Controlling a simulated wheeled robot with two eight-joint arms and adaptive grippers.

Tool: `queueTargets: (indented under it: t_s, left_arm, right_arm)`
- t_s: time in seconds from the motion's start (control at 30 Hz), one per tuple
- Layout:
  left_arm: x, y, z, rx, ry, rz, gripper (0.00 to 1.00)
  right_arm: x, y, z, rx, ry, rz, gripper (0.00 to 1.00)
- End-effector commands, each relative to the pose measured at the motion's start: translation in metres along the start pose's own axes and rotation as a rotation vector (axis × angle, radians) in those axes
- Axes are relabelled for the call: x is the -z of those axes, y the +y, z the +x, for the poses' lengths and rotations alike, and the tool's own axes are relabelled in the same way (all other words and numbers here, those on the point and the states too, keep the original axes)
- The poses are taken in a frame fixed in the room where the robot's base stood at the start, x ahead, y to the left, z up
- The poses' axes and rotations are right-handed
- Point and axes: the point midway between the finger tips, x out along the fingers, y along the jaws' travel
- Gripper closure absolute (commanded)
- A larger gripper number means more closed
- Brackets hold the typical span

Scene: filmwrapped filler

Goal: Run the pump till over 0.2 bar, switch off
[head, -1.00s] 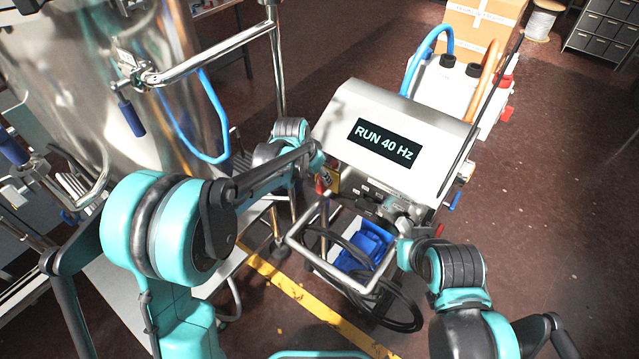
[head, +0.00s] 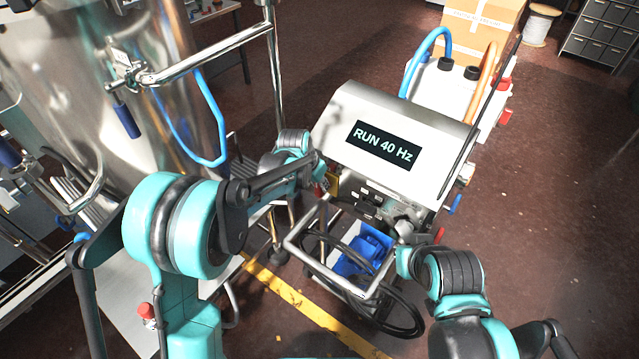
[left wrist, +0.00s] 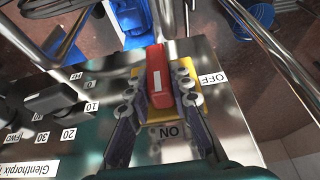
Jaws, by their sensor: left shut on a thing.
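The pump cart's sloped steel control box (head: 400,115) stands right of centre in the head view. Its dark display (head: 382,145) reads RUN 40 Hz. A red switch handle (left wrist: 158,80) on a yellow plate (left wrist: 185,112) sits between my left gripper's fingers (left wrist: 160,88) in the left wrist view. The gripper is shut on the handle; labels OFF and ON lie beside the plate. A black knob (left wrist: 62,98) has marks 10, 20 and 30. My right gripper (head: 403,230) is by the panel's lower right; its fingers are unclear. A blue unit (head: 362,254) sits low in the cart.
A large steel tank (head: 120,70) with pipes and a blue hose (head: 212,120) stands left. Black cable loops (head: 400,318) hang at the cart's front. A white unit (head: 440,90) and a cardboard box (head: 480,25) stand behind. The floor at right is clear.

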Motion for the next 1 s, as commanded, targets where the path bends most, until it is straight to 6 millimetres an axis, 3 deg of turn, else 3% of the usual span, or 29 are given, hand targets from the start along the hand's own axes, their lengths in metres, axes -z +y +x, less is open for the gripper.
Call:
queueTargets:
  t_s: [0.37,1.0]
  left_arm:
    - [0.0,-0.005,0.0,-0.12,0.0,-0.053,1.0]
    - [-0.003,-0.015,0.007,-0.661,0.002,-0.276,1.0]
  right_arm:
    - [0.001,0.0,-0.001,0.0,0.0,0.0,1.0]
    - [-0.009,0.0,0.013,0.0,0.0,0.0,1.0]
